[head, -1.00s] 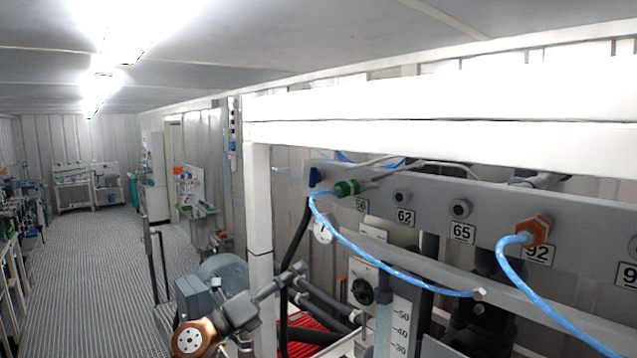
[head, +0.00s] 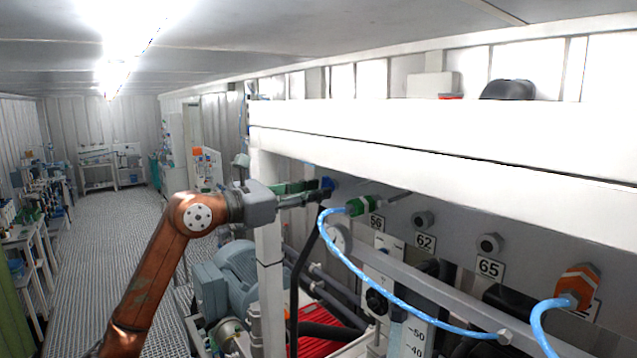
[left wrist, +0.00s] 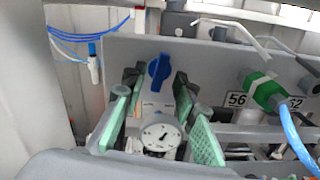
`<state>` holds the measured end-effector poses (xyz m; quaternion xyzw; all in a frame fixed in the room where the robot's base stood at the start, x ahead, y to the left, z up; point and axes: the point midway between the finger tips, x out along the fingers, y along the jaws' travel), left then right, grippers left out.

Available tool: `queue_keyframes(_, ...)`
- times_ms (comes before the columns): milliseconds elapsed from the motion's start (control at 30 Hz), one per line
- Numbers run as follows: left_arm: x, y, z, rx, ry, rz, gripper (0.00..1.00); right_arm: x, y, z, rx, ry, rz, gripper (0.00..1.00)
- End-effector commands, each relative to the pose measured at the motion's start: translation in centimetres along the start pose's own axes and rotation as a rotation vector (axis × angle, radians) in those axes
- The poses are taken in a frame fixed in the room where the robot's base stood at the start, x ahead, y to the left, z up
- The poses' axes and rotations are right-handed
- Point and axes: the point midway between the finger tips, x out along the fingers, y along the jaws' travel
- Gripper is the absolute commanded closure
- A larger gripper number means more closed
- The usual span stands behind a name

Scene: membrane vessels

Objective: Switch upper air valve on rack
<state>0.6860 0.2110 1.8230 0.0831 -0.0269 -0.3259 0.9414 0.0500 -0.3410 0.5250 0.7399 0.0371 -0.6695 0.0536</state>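The blue air valve knob (head: 327,183) sits at the left end of the rack's grey panel. In the left wrist view the knob (left wrist: 159,69) stands upright above a round white pressure gauge (left wrist: 161,138). My left gripper (head: 310,188) reaches from the left past the white post toward the knob. In the left wrist view my left gripper (left wrist: 157,80) is open, with one green-padded finger on each side of the knob. There is a gap to the knob on both sides, and I cannot tell how deep it lies between the fingertips. My right gripper is not in view.
A green fitting (head: 362,205) with a blue hose is just right of the knob, by label 56. The white post (head: 270,262) and top beam (head: 430,147) of the rack are close to my left arm. A motor (head: 240,275) stands below.

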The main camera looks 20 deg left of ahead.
Motion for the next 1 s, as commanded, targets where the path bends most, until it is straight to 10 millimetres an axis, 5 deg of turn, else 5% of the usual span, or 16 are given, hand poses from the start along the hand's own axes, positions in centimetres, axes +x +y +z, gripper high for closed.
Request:
queue_keyframes(467, 1.44, 0.13, -0.04, 0.0, 0.0, 0.003, 0.73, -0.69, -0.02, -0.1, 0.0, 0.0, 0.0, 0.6)
queue_keyframes(833, 1.34, 0.18, -0.03, 0.0, 0.0, 0.004, 0.99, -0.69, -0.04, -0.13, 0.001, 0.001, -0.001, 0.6)
queue_keyframes(1000, 1.36, 0.17, -0.05, 0.0, 0.0, 0.004, 1.0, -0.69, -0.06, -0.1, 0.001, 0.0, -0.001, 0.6)
